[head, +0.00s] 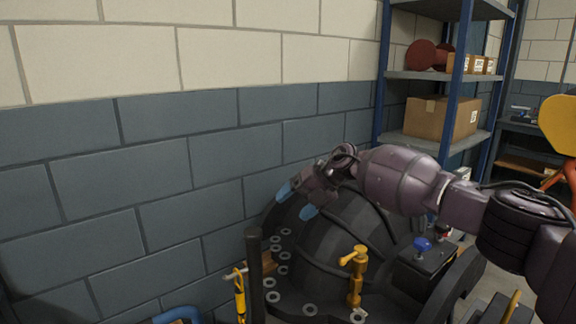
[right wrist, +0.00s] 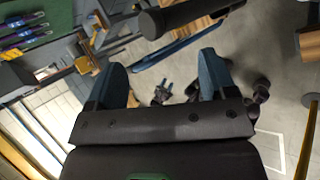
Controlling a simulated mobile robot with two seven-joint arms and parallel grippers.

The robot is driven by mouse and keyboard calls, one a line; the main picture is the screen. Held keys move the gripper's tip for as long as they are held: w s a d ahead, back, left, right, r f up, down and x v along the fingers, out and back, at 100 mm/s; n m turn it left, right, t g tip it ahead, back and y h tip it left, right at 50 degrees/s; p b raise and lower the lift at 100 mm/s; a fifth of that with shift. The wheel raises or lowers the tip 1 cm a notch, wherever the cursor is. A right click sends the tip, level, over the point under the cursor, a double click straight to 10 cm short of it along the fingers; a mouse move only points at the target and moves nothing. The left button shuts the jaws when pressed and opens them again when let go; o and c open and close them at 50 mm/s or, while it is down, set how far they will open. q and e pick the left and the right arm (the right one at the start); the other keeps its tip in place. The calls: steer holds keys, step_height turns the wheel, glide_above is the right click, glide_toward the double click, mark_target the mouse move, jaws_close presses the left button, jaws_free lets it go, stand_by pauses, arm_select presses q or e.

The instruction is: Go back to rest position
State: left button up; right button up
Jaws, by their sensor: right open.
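My right gripper (head: 297,201) is in the middle of the head view, its arm coming in from the right. Its two blue fingertips are apart with nothing between them. It is above the left part of the large dark casing (head: 335,240), and I cannot tell whether it touches it. The right wrist view shows the same open blue fingers (right wrist: 162,85), with floor and a dark bar beyond them. My left gripper is not in the head view.
A grey block wall (head: 150,160) stands behind the casing. A dark upright post (head: 255,275) and a yellow fitting (head: 356,275) stand in front. Blue shelving (head: 452,90) holds a cardboard box (head: 440,117) at the back right. A blue-knobbed box (head: 425,262) is under my right arm.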

steer(key=s+a+r+m+t+y, duration=0.2)
steer(key=s+a+m+t+y, duration=0.5)
steer(key=a+y, duration=0.25)
steer(key=s+d+f+m+t+h, duration=0.4)
steer(key=s+d+f+m+h, duration=0.35)
steer(key=d+f+m, duration=0.35)
steer(key=s+d+f+m+t+h, duration=0.3)
steer(key=s+d+f+m+h, duration=0.3)
steer(key=s+d+f+m, duration=0.45)
steer(key=s+d+f+m+g+h, duration=0.1)
steer(key=s+d+f+m, duration=0.1)
steer(key=s+d+f, duration=0.2)
steer(key=s+d+f+m+g+h, duration=0.1)
steer(key=s+d+f, duration=0.4)
steer(key=s, duration=0.5)
steer(key=s+d+f+m+g+h+p, duration=0.1)
steer(key=s+d+f+m+g+h, duration=0.1)
steer(key=s, duration=0.6)
step_height(320, 180, down, 3)
steer(key=d+m+h, duration=0.1)
steer(key=d+m, duration=0.1)
steer(key=m, duration=0.1)
steer(key=shift+d, duration=0.15)
steer(key=shift+r, duration=0.1)
